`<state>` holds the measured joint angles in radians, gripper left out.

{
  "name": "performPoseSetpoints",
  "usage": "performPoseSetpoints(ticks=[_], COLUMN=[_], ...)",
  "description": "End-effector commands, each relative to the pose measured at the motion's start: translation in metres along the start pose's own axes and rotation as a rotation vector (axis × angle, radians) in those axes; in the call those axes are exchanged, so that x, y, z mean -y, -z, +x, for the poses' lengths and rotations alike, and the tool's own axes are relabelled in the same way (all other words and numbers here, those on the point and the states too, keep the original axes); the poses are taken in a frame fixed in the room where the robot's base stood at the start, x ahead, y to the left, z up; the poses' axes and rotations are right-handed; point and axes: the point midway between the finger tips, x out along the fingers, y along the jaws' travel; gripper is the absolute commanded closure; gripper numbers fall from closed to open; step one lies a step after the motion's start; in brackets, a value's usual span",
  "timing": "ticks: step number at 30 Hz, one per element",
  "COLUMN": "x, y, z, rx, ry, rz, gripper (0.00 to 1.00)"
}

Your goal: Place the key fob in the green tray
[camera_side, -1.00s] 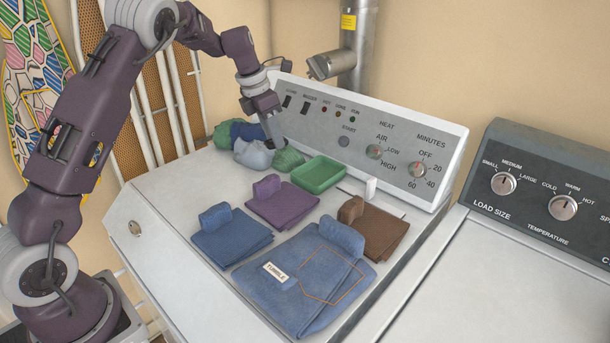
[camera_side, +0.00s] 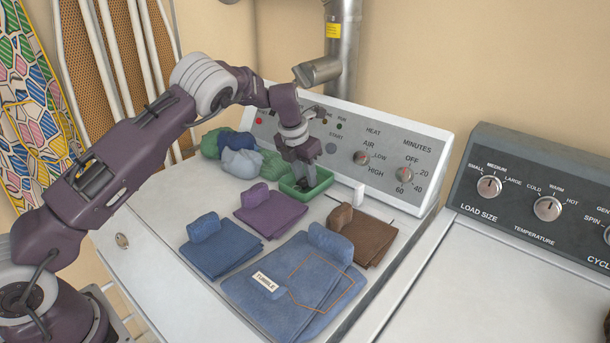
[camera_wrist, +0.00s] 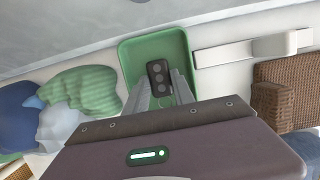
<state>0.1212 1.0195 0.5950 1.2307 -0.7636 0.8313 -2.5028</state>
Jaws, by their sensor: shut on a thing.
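The green tray (camera_side: 326,180) sits on the dryer top below the control panel; in the wrist view its floor (camera_wrist: 131,62) shows around my fingers. The key fob (camera_wrist: 159,72) is a small dark piece with round buttons. My gripper (camera_side: 303,183) is shut on the key fob, with one finger on each side of it. In the side view the fingertips are down inside the tray's outline, and the fob is mostly hidden by them. I cannot tell whether the fob touches the tray floor.
Crumpled green, grey and blue cloths (camera_side: 241,162) lie left of the tray. A small white upright piece (camera_side: 359,195) stands at its right. Folded purple (camera_side: 269,213), blue (camera_side: 222,249) and brown cloths (camera_side: 366,238) lie in front. The control panel (camera_side: 345,150) rises behind.

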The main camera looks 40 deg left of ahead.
Motion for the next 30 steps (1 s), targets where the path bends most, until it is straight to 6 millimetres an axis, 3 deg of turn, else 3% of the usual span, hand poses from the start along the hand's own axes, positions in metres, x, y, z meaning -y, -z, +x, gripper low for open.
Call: performPoseSetpoints(ticks=[5, 6, 9, 20, 30], x=[0.0, 0.0, 0.0, 0.0, 0.001], y=[0.001, 0.001, 0.001, -0.001, -0.001], z=[0.002, 0.002, 0.002, -0.005, -0.091], rx=[-0.001, 0.0, 0.0, 0.002, 0.004], ry=[0.0, 0.0, 0.0, 0.0, 0.0], rz=[0.0, 0.0, 0.0, 0.001, 0.002], gripper=[1.0, 0.66, 0.48, 0.48, 0.48])
